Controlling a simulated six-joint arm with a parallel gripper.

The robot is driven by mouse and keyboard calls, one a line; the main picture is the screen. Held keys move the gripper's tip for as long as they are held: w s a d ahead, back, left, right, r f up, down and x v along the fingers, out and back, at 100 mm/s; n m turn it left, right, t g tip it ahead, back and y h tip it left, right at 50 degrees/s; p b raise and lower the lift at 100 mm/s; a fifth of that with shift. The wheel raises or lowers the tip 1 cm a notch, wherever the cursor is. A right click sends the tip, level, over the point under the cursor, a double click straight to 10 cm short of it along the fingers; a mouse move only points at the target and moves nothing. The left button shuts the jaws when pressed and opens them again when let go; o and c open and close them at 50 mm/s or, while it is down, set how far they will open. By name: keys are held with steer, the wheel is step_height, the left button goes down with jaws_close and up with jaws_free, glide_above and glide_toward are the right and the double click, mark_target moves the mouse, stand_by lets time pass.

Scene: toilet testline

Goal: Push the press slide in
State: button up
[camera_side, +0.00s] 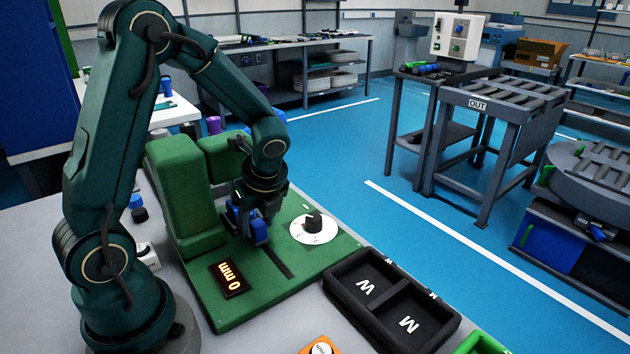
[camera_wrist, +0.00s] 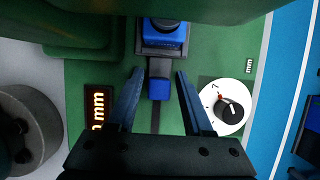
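The green press (camera_side: 190,195) stands on a green base plate. Its slide (camera_wrist: 159,78) shows as a blue block with a dark top, in line with a dark slot in the plate. A larger blue and black part (camera_wrist: 165,38) sits just beyond it, partly cut off by the green housing. My gripper (camera_wrist: 160,73) is open, with one finger on each side of the blue block and gaps visible on both sides. In the side view my gripper (camera_side: 254,222) hangs low over the plate and hides most of the slide.
A display (camera_side: 231,279) reads "0 mm". A white dial with a black knob (camera_side: 314,221) sits right of my gripper. A black two-part tray (camera_side: 432,345) marked W and M lies at the front right. An orange-framed button (camera_side: 321,347) is at the front edge.

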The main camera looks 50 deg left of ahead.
steer(key=shift+d, duration=0.1)
steer(key=shift+v, duration=2.55)
step_height(320, 180, up, 7)
